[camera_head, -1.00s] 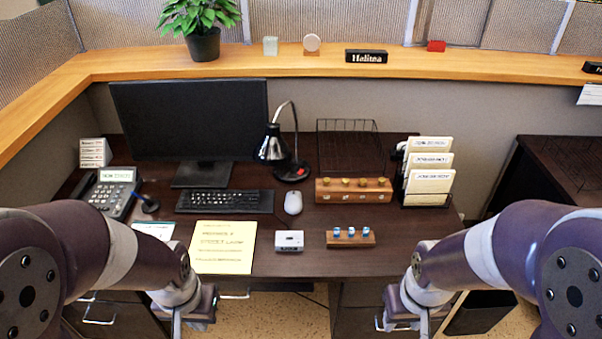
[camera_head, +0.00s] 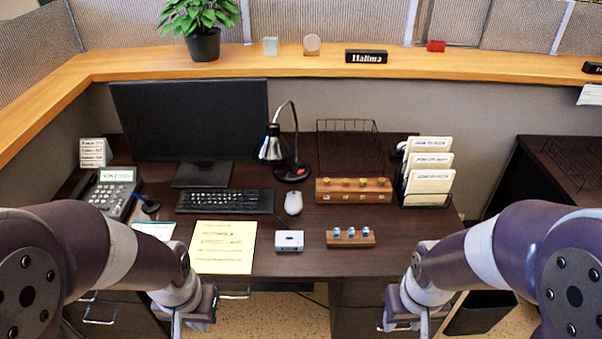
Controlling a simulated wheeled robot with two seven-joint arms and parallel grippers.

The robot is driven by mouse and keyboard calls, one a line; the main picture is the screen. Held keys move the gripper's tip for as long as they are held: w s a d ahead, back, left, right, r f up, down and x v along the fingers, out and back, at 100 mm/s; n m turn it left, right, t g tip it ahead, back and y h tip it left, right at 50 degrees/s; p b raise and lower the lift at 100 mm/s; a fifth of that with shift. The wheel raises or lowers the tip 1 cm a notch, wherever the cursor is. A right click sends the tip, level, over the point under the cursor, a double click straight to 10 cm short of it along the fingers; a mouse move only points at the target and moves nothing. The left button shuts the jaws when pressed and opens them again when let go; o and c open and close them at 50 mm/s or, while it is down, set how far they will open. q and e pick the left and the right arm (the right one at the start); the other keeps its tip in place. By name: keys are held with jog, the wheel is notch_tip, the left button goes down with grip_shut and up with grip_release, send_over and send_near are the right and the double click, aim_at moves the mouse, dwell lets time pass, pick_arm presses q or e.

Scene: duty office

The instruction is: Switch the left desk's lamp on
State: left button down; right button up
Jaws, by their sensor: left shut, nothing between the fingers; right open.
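The left desk's lamp (camera_head: 272,146) has a dark metallic shade on a curved neck. It stands right of the monitor, and no glow shows from it. Its round black base (camera_head: 285,174) carries a small red switch (camera_head: 299,171). My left gripper (camera_head: 178,325) is low at the bottom edge, in front of the desk, shut and empty. My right gripper (camera_head: 424,325) is low at the bottom edge further right, open and empty. Both are well short of the lamp, and their fingertips are largely cut off by the frame.
Around the lamp on the desk (camera_head: 260,258) are the monitor (camera_head: 190,120), keyboard (camera_head: 225,201), mouse (camera_head: 293,202), wire tray (camera_head: 348,148) and a wooden block with knobs (camera_head: 353,191). Nearer are a yellow sheet (camera_head: 223,247), a small white box (camera_head: 290,241) and another wooden block (camera_head: 350,238).

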grip_shut()
dwell(1.6)
